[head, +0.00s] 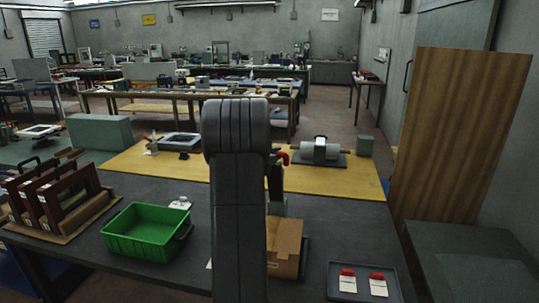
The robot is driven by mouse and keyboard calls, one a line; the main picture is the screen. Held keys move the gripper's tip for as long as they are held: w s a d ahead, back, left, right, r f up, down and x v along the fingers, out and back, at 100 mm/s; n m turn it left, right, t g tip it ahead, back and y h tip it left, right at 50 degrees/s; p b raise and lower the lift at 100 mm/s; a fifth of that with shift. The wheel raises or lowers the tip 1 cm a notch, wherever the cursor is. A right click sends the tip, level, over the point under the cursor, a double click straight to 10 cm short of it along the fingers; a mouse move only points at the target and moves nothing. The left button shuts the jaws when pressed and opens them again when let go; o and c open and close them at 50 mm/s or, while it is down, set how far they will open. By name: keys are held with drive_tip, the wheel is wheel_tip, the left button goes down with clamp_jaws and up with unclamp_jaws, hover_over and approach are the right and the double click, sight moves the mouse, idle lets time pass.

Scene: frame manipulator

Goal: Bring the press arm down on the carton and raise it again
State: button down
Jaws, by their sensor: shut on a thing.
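A brown cardboard carton (285,247) stands on the dark bench, its left side hidden behind my own grey arm link. Just behind it is the press, of which a grey-green part (277,208) shows. A red grip (283,158) of the press arm shows above, just right of my link. My gripper (274,165) is mostly hidden by my link; only a dark part shows against the red grip, and it is shut on it. The press arm's height over the carton is hidden.
A green crate (117,253) and a rack of framed panels (43,203) stand on the left. A tray with red-topped cards (334,292) lies at the right. A grey roller (320,150) stands on the yellow mat behind. A wooden panel (462,140) stands upright at the right.

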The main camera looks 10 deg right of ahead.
drive_tip(key=shift+w+d+f, duration=0.1)
drive_tip(key=shift+f, duration=0.65)
drive_tip(key=c, duration=1.6)
unclamp_jaws()
drive_tip(key=o, duration=0.3)
drive_tip(key=shift+w+d+f, duration=0.1)
drive_tip(key=shift+w+f, duration=0.05)
drive_tip(key=shift+w, duration=0.15)
drive_tip(key=r+b+v, duration=0.1)
drive_tip(key=b+v, duration=0.2)
drive_tip(key=v, duration=1.1)
drive_tip(key=shift+r, duration=0.2)
drive_tip(key=shift+w, duration=0.1)
